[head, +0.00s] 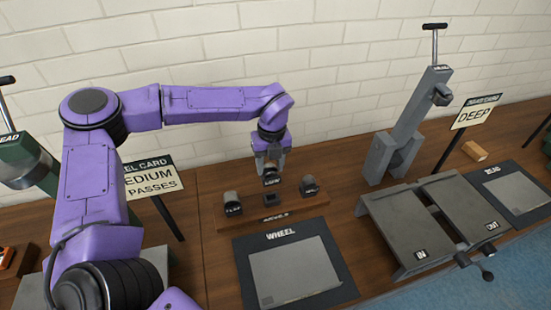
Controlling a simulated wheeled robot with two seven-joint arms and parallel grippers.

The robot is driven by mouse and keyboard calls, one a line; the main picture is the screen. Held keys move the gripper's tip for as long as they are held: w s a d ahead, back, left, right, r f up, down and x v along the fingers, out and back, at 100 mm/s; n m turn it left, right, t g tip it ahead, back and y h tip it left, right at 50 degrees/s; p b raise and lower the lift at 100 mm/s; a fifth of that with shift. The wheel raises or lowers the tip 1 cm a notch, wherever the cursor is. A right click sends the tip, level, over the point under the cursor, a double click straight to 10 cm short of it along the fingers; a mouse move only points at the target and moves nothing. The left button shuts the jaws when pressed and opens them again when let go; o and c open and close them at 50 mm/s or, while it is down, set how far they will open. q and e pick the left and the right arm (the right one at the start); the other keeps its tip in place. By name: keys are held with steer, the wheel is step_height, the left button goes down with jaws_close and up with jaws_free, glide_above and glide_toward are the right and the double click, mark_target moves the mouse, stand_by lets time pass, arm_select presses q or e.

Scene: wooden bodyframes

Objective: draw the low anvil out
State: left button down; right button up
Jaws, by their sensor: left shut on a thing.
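My left gripper (270,164) comes down from above and is shut on the low anvil (271,181), a small dark grey piece with a label on its front. The gripper hides its upper part. It appears just above the middle socket (270,200) of the wooden anvil rack (290,210); whether it is fully clear of the socket is hard to tell. Two other grey anvils stand in the rack, one at the left (232,203) and one at the right (309,187). My right gripper is not in view.
A grey panel on a dark mat marked WHEEL (290,272) lies in front of the rack. A grey wheel machine (400,150) with a T-handle stands to the right, beside a grey two-plate table (405,225). Card stands (150,182) (474,118) rise on both sides.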

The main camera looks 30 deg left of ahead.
mark_target(272, 184)
arm_select(q)
steer(key=shift+s+d+r+b, duration=0.1)
steer(key=shift+s+r+b, duration=0.05)
steer(key=shift+s, duration=0.3)
steer(key=shift+s+r+b, duration=0.1)
steer(key=shift+s+b, duration=0.05)
steer(key=shift+s, duration=0.3)
steer(key=w+f+b, duration=0.2)
steer(key=f, duration=0.1)
steer(key=w+f, duration=0.1)
steer(key=f, duration=0.1)
steer(key=shift+w+f+b, duration=0.25)
steer(key=shift+w+b, duration=0.05)
steer(key=shift+b, duration=0.1)
steer(key=shift+s+a+f+b, duration=0.2)
steer(key=shift+s+f+b, duration=0.05)
steer(key=shift+b, duration=0.05)
steer(key=shift+s+d, duration=0.1)
steer(key=shift+s, duration=0.45)
steer(key=shift+w+f, duration=0.25)
steer(key=shift+w, duration=0.2)
steer(key=shift+s+r+b, duration=0.15)
steer(key=shift+s+b, duration=0.15)
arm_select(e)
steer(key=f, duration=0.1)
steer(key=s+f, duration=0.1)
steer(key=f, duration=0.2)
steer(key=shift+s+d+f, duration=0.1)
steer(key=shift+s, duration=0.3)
